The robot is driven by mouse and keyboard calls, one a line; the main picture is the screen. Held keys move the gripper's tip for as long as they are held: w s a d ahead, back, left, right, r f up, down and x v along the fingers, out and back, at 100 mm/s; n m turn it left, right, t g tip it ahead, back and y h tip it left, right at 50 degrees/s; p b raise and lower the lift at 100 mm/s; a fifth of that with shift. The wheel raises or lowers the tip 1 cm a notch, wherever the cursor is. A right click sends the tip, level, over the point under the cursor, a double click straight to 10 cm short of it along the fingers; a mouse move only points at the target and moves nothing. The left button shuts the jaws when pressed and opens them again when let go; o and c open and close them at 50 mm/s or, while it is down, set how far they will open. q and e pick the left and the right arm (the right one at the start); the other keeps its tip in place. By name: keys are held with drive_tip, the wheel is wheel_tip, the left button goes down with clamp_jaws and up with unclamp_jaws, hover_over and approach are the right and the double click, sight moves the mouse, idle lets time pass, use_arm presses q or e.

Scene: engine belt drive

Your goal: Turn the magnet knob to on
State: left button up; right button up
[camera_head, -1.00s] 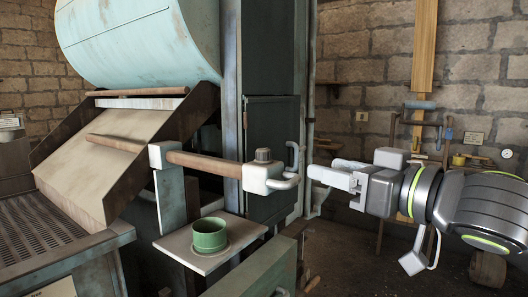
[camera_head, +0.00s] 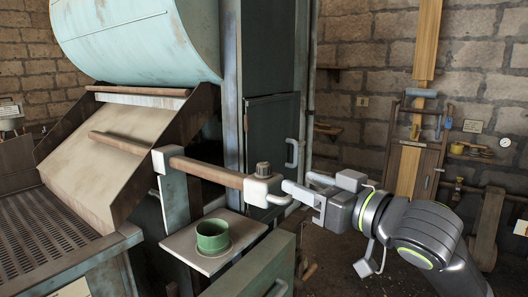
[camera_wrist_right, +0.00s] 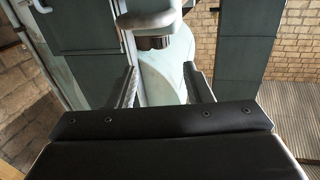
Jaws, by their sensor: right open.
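The magnet knob (camera_head: 263,169) is a small dark ribbed cap on top of a white block (camera_head: 259,188) at the right end of a brown bar. In the right wrist view the knob (camera_wrist_right: 153,42) hangs under the pale block (camera_wrist_right: 150,20), just beyond the fingertips and between their lines. My right gripper (camera_head: 297,182) is open and empty, just right of the block and a little lower than the knob. Its two fingers also show apart in the wrist view (camera_wrist_right: 160,74). I cannot tell the knob's setting. My left gripper is out of view.
A green cup (camera_head: 212,237) stands on a shelf (camera_head: 182,243) below the bar. A dark cabinet door (camera_head: 270,140) stands behind.

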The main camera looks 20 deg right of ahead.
sight(269, 168)
drive_tip(key=p+x, duration=0.1)
drive_tip(key=x, duration=1)
drive_tip(key=shift+w+a, duration=0.1)
drive_tip(key=shift+w, duration=0.2)
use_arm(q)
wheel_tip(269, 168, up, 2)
use_arm(e)
drive_tip(key=c, duration=1)
drive_tip(key=shift+o, duration=0.2)
